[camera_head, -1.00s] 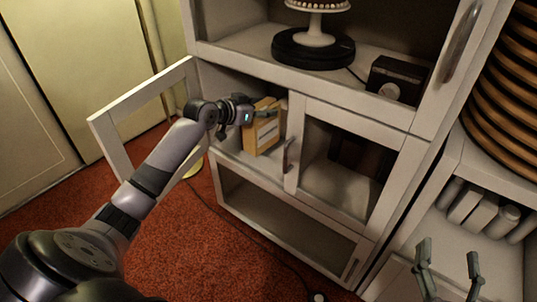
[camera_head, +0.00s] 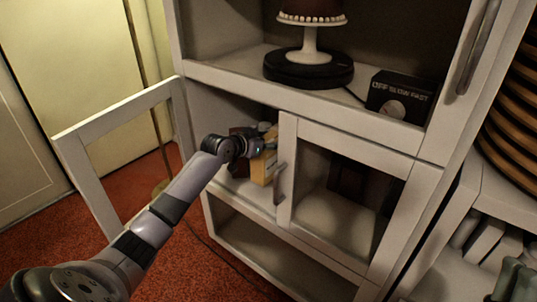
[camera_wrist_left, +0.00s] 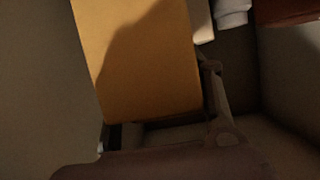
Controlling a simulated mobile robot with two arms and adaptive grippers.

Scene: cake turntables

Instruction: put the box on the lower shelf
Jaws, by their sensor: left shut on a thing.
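The box (camera_head: 261,169) is yellow-orange and stands roughly upright inside the cabinet compartment behind the open left door, near the middle door frame. My left gripper (camera_head: 262,147) reaches into this compartment and is shut on the box. In the left wrist view the box (camera_wrist_left: 140,60) fills the middle, with finger parts at its near end. The shelf floor (camera_head: 238,187) shows just left of the box; I cannot tell whether the box touches it. My right gripper (camera_head: 515,280) shows only partly at the bottom right edge, and its opening is unclear.
The open glass door (camera_head: 78,165) swings out left of my arm. The closed door (camera_head: 283,150) with its handle bounds the opening on the right. Above stand a cake turntable (camera_head: 308,70) and a black speed-control box (camera_head: 400,96). Dark items and pale objects sit deeper inside.

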